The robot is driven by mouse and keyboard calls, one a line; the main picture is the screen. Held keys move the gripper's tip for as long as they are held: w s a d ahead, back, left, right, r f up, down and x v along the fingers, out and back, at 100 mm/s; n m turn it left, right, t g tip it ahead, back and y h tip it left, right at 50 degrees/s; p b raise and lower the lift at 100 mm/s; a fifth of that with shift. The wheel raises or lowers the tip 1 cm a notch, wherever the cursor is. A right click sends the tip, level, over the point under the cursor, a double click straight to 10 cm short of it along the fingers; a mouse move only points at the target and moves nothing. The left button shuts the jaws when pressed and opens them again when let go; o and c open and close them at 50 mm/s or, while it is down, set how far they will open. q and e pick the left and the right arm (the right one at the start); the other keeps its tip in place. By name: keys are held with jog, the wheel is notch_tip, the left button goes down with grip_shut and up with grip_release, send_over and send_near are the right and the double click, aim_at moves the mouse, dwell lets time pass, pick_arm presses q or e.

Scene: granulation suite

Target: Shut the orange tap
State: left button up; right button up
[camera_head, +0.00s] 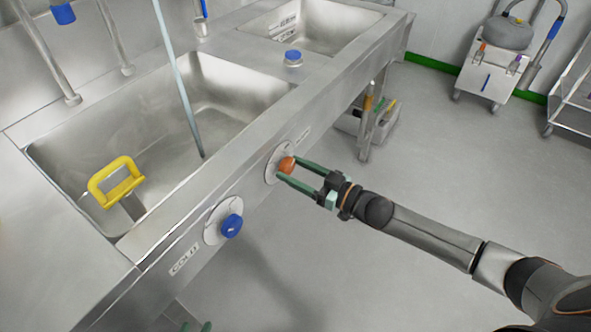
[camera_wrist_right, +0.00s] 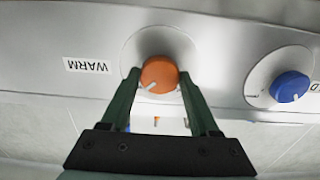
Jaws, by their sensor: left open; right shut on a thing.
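The orange tap (camera_head: 287,165) is a round knob on a pale disc on the front panel of the steel sink. In the right wrist view the orange tap (camera_wrist_right: 160,74) has a white pointer mark at its lower left, and a WARM label, upside down, is beside it. My right gripper (camera_head: 284,168) is shut on the knob, with one green finger on each side; the fingers also show in the right wrist view (camera_wrist_right: 158,86). My left gripper (camera_head: 196,327) shows only its green fingertips at the bottom edge, apart and empty, away from the orange tap.
A blue tap (camera_head: 231,226) marked COLD is beside it on the same panel. A pale stream (camera_head: 186,95) falls into the near basin, where a yellow handle (camera_head: 116,182) stands. A blue-capped container (camera_head: 293,57) rests on the ledge.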

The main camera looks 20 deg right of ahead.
jog(key=shift+n, duration=0.3)
jog(key=n, duration=0.3)
jog(key=shift+n+p, duration=0.3)
jog(key=shift+p, duration=0.1)
jog(key=n, duration=0.4)
jog(key=shift+n, duration=0.3)
jog(key=n, duration=0.4)
jog(key=shift+n+b, duration=0.3)
jog(key=n, duration=0.3)
jog(key=shift+b, duration=0.3)
jog(key=shift+n, duration=0.7)
jog(key=o, duration=1.4)
